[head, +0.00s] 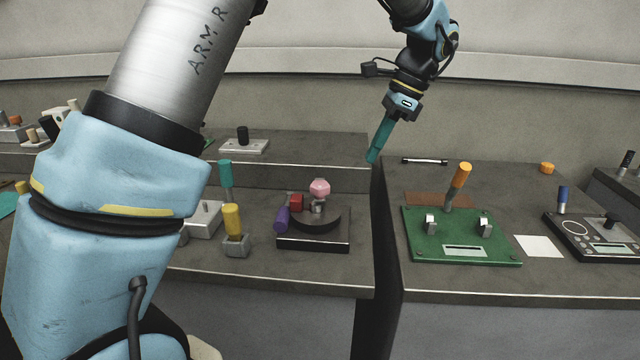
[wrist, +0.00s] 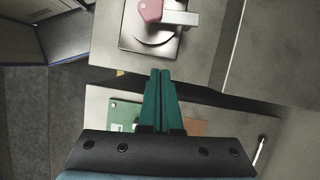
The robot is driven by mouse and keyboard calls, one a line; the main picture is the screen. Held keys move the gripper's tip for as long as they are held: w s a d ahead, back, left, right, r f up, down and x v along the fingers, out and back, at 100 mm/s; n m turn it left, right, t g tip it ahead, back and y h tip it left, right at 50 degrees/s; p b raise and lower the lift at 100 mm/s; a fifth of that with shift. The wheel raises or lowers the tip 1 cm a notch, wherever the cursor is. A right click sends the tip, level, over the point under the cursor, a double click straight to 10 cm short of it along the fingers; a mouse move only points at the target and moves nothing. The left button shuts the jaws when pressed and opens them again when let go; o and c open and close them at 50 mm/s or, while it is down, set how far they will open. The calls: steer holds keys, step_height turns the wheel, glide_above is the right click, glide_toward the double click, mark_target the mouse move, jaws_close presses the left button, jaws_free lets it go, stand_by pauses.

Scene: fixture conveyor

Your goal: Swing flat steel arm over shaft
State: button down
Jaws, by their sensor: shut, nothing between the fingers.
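My gripper (head: 373,156) is shut and empty, its teal fingers together and pointing down above the gap between two benches. The closed fingers also show in the wrist view (wrist: 160,74). On the left bench is a dark fixture (head: 313,243) with a round top. A pink knob (head: 319,187) stands on it, with a small grey metal part below. In the wrist view, a flat pale metal bar (wrist: 180,18) reaches right from the pink knob (wrist: 150,10), ahead of my fingers and apart from them. I cannot clearly tell a shaft on this fixture.
A purple cylinder (head: 282,220) and red block (head: 296,201) are at the fixture's left. Yellow-topped (head: 232,219) and teal-topped (head: 225,174) posts stand further left. The right bench holds a green board (head: 460,250) with a tilted orange-topped lever (head: 458,182) and a thin rod (head: 425,161).

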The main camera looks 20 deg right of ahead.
steer(key=a+f, duration=0.2)
steer(key=w+a+f+p, duration=0.1)
steer(key=f, duration=0.2)
steer(key=w+a+f+p, duration=0.1)
steer(key=a+f, duration=0.1)
steer(key=shift+a+f, duration=0.35)
steer(key=shift+w+a+f+p, duration=0.1)
steer(key=shift+a+p, duration=0.1)
steer(key=shift+a, duration=0.15)
steer(key=shift+w+a+f+p, duration=0.1)
steer(key=shift+a+p, duration=0.1)
steer(key=shift+a, duration=0.15)
steer(key=shift+w+a+r+m+p, duration=0.15)
steer(key=shift+a+m+p, duration=0.25)
steer(key=shift+a, duration=0.25)
steer(key=shift+a+m+t, duration=0.15)
steer(key=shift+m+t, duration=0.15)
steer(key=shift+a, duration=0.1)
